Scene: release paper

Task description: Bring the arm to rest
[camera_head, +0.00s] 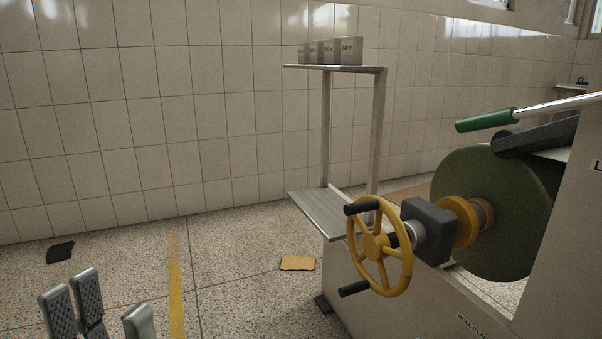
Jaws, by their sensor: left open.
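My left gripper (110,304) shows at the lower left corner, cut off by the bottom edge of the picture. Its grey fingers with ribbed pads point up and stand apart, with nothing between them. It is over the speckled floor, well to the left of the machine and touching nothing that I can see. The rest of my left arm is outside the picture. My right gripper and arm do not show.
A machine with a yellow handwheel (355,257), a dark green roll (497,215) and a green-handled lever (486,121) stands at the right. A metal stand (326,130) holds grey blocks (346,50) on top. A tan piece (297,263) and a dark piece (60,252) lie on the floor.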

